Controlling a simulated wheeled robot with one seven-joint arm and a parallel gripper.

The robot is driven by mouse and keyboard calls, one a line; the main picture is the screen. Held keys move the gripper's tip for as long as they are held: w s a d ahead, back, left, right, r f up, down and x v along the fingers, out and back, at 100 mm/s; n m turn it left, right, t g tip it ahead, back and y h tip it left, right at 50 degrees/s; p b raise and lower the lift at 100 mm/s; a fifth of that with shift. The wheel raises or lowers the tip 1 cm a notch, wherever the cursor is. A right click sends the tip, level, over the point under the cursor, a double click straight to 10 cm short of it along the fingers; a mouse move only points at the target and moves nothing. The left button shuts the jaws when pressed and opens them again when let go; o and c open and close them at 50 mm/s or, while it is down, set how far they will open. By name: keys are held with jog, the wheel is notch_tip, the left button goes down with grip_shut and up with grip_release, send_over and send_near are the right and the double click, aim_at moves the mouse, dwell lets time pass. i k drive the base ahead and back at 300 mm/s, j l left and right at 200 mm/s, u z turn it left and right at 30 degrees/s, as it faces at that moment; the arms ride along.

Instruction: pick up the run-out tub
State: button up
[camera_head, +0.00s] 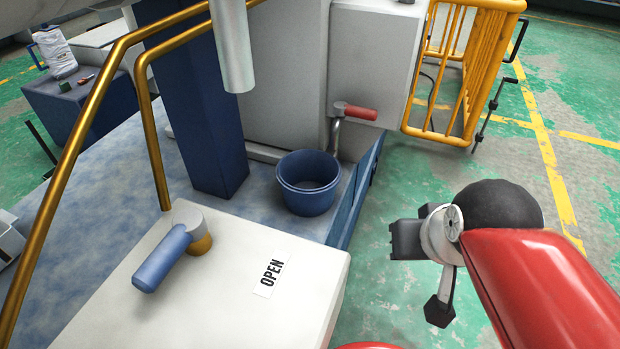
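The run-out tub is most likely the round blue tub (299,204). It stands upright on the blue-grey platform, below a tap with a red handle (354,112) and a bent metal spout. The tub's inside looks empty from here. My gripper (398,240) is at the right, over the green floor, to the right of the tub and well apart from it. It is dark and seen from behind and above, so its fingers are not clear. My red arm comes in from the lower right.
A white box marked OPEN with a blue-handled lever (165,256) stands in front of the tub. A blue column (200,110) rises to its left. A yellow railing (88,110) is at the left and a yellow cage (462,70) at the back right.

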aim_at(308, 180)
jog(key=i+l, duration=0.2)
jog(key=l, duration=0.2)
jog(key=i+l+u, duration=0.1)
jog(key=l, duration=0.25)
jog(key=i+l, duration=0.3)
jog(key=l+u, duration=0.15)
jog(key=u, duration=1.45)
